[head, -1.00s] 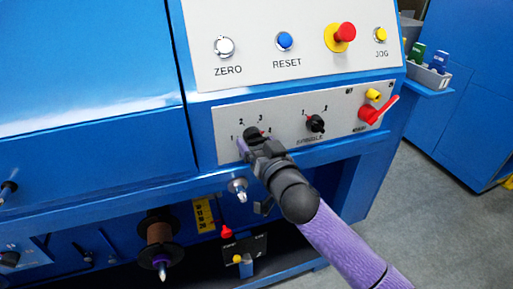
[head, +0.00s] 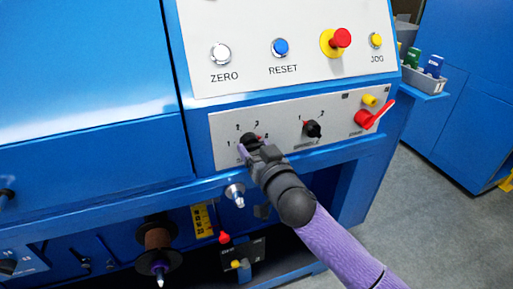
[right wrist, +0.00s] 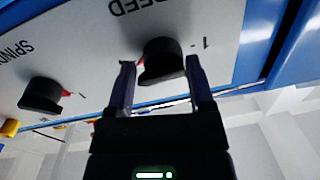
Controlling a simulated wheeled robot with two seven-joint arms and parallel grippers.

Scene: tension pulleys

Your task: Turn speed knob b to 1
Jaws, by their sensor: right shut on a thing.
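The speed knob (head: 250,139) is black and sits on the lower white panel, under the numbers 1, 2 and more. In the right wrist view the knob (right wrist: 163,58) stands below the partly visible word SPEED. A red mark shows on its left side there, away from the 1 at its right. My right gripper (head: 245,146) is shut on this knob, one finger on each side, and hides part of it in the head view. In the right wrist view the gripper's fingers (right wrist: 160,75) flank it. My left gripper is not in view.
The black spindle knob (head: 312,129) sits close to the right, with a red lever (head: 373,115) beyond it. Above are the zero (head: 220,54), reset (head: 280,47), red stop (head: 340,38) and jog (head: 376,40) buttons. A metal peg (head: 236,194) sticks out below.

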